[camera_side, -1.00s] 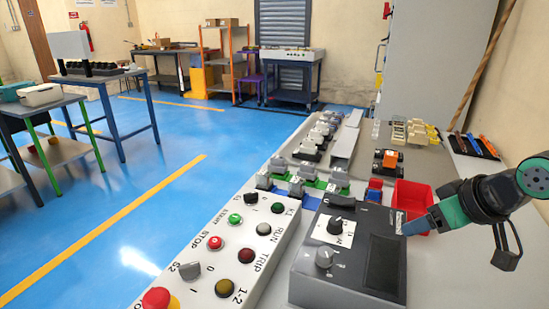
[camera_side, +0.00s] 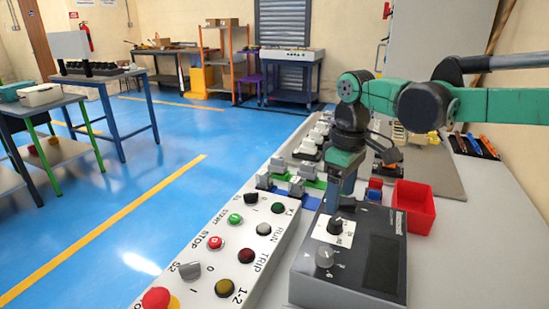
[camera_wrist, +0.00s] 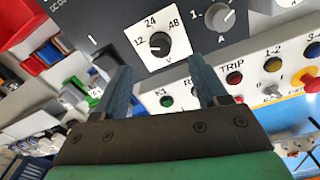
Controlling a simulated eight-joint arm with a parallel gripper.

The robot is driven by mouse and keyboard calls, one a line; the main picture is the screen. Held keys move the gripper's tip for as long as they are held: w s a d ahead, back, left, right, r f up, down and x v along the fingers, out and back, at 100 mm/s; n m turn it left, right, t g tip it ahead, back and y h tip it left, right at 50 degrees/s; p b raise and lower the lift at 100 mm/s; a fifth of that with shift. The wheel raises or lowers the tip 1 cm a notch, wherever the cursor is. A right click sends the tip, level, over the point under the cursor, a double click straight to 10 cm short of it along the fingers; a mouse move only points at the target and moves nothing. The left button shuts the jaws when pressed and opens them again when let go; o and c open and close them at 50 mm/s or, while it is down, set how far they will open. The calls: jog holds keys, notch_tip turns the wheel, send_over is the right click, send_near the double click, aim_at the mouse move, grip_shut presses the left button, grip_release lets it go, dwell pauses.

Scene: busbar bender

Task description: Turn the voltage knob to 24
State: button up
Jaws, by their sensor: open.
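The voltage knob (camera_side: 335,225) is a small black knob on a white label on the sloped face of a dark grey power supply box (camera_side: 375,288). In the wrist view the voltage knob (camera_wrist: 158,44) has the marks 12, 24 and 48 around it and a V. Its exact pointer setting is too small to tell. My gripper (camera_side: 338,205) points down just above the knob. In the wrist view my gripper (camera_wrist: 160,64) is open, its two blue-grey fingers spread to either side of the knob's line, with nothing between them.
A grey knob (camera_side: 324,257) marked A sits near the voltage knob. A white control panel (camera_side: 225,262) with several buttons lies to the left. A red bin (camera_side: 414,206) stands behind the box, and small terminal parts (camera_side: 290,182) lie behind the panel.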

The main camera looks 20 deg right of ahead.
aim_at(336, 221)
jog(key=shift+f, duration=2.85)
grip_shut()
